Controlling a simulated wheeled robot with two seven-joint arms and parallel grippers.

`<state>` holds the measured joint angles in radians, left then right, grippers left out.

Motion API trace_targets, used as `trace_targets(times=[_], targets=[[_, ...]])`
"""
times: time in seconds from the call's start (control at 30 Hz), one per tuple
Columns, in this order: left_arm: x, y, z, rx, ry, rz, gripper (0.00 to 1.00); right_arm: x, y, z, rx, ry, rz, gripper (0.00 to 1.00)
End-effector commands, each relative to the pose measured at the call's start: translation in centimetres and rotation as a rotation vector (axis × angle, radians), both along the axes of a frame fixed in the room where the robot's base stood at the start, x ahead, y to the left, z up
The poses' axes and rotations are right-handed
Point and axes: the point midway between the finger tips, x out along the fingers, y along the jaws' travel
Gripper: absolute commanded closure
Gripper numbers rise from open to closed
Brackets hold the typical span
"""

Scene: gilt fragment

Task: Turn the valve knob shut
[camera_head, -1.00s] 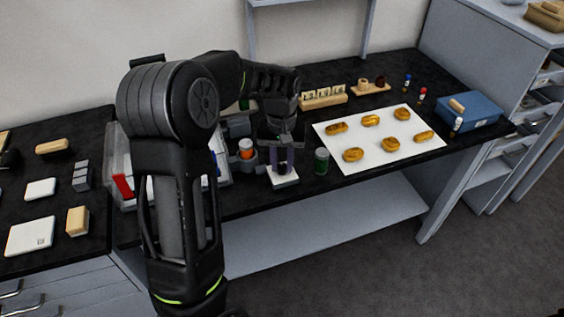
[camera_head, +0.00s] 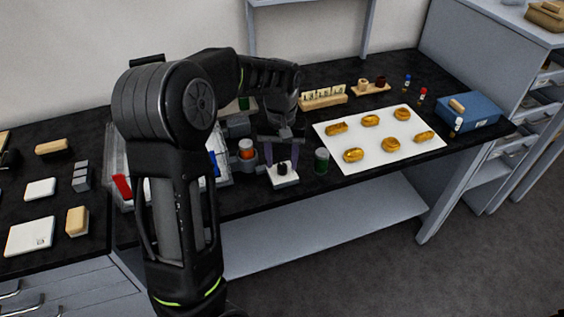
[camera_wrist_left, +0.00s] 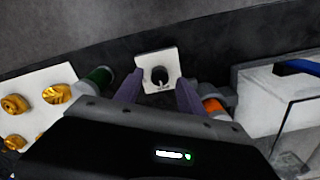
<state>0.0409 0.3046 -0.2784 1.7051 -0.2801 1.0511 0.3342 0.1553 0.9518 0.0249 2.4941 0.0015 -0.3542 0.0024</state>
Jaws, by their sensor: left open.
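The valve knob (camera_head: 282,169) is a small black knob on a white square plate (camera_head: 289,181) near the front edge of the black bench. In the left wrist view the knob (camera_wrist_left: 159,75) shows whole, with a pale mark on it. My left gripper (camera_head: 282,154) is open and empty, pointing down just above the knob. In the left wrist view its two purplish fingers (camera_wrist_left: 159,86) lie on either side of the knob in the picture, apart from it. My right gripper is not in view.
A green jar (camera_head: 321,161) stands just right of the plate. A grey holder with an orange-banded container (camera_head: 246,149) stands to its left. A white sheet (camera_head: 345,168) with several golden pieces lies to the right. A blue box (camera_head: 482,108) is farther right.

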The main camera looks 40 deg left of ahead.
Motion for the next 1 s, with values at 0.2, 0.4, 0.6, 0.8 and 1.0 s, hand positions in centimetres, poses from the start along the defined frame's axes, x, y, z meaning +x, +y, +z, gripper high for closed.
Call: trace_targets(times=[0.2,0.4,0.6,0.8,1.0], targets=[[0.1,0.0,3.6,0.000,-0.004,-0.001,0.53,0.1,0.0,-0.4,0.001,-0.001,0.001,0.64],[0.0,0.0,6.1,0.001,-0.003,0.000,0.53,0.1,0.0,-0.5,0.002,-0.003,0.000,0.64],[0.0,0.0,6.6,0.000,0.000,-0.001,0.53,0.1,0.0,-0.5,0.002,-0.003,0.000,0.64],[0.0,0.0,6.5,0.000,0.000,0.000,0.53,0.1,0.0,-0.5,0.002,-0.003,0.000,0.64],[0.0,0.0,6.5,0.000,0.000,0.000,0.53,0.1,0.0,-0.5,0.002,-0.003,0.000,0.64]])
